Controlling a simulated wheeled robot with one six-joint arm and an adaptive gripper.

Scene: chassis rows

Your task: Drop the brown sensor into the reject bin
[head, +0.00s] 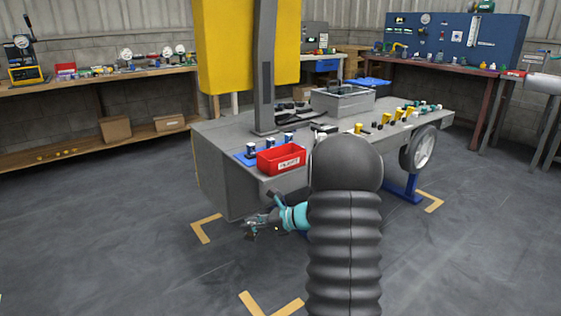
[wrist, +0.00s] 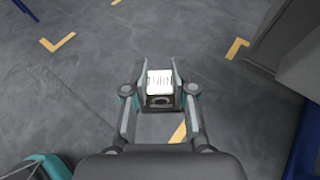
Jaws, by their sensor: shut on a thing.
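My gripper (head: 252,228) is out in front of the chassis, low over the floor, in the head view. In the wrist view my gripper (wrist: 160,95) is shut on a small block-like sensor (wrist: 160,78) with a white face lettered in dark print. Its lower side is grey-brown with a dark round mark; its full colour is hard to tell. The red reject bin (head: 281,160) stands on the chassis near its front edge, above and to the right of my gripper, with a white label on its front. The bin's inside is mostly hidden.
Several small dark-and-white parts stand on a blue mat (head: 248,158) beside the bin. The grey chassis (head: 228,165) carries a yellow panel (head: 225,45) on a post and a grey box (head: 343,102). Open floor with yellow corner marks surrounds it.

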